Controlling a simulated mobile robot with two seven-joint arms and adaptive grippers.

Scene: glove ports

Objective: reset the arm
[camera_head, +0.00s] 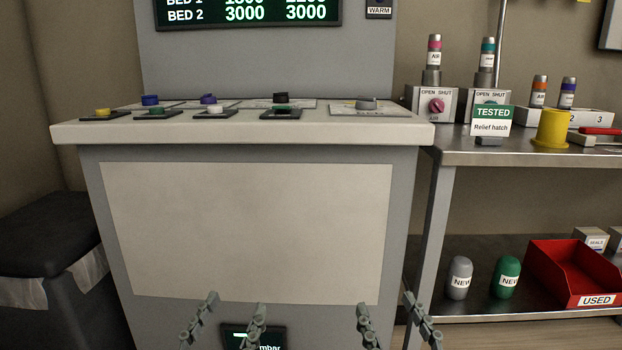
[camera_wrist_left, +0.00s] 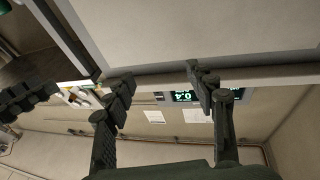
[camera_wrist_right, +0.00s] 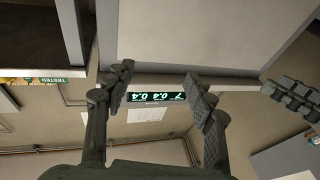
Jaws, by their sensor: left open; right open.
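My left gripper (camera_head: 230,312) is low in front of the grey cabinet in the head view, with its two fingers apart and nothing between them. It also shows open and empty in the left wrist view (camera_wrist_left: 163,90). My right gripper (camera_head: 387,315) is to the right of it, low before the cabinet's right edge, fingers apart and empty. It shows open in the right wrist view (camera_wrist_right: 160,90). Only the fingers of both grippers are in the head view; the arms are hidden below the frame.
The cabinet (camera_head: 245,230) has a top ledge (camera_head: 330,132) with several coloured knobs. A steel shelf unit (camera_head: 460,150) stands at the right with a yellow cup (camera_head: 552,128), a TESTED sign (camera_head: 492,121) and, below, a red USED bin (camera_head: 575,272). A black-topped bin (camera_head: 50,235) is at the left.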

